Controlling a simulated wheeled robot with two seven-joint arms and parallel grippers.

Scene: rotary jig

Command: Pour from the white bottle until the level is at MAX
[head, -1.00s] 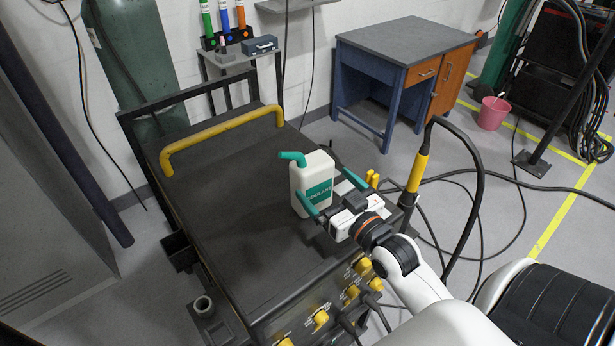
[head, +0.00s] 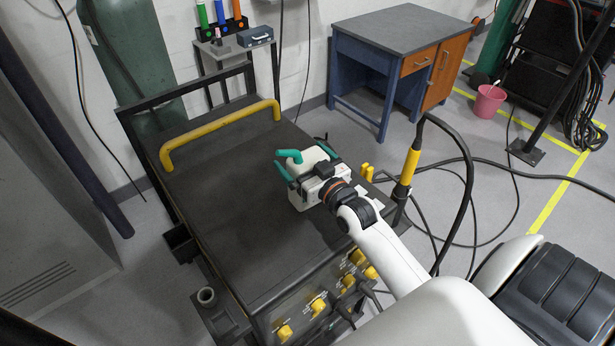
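The fingers look about as wide apart as before, and no firm grip on the bottle shows. The gripper hides much of the bottle's front and its label. A grey open neck (head: 206,296) stands at the machine's lower left corner. No MAX mark is readable. My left gripper is out of view.
A yellow handle (head: 222,133) spans the machine's back edge. Yellow knobs (head: 318,307) line its front. A black cable with a yellow grip (head: 410,166) rises at the right. The machine's top left of the bottle is clear.

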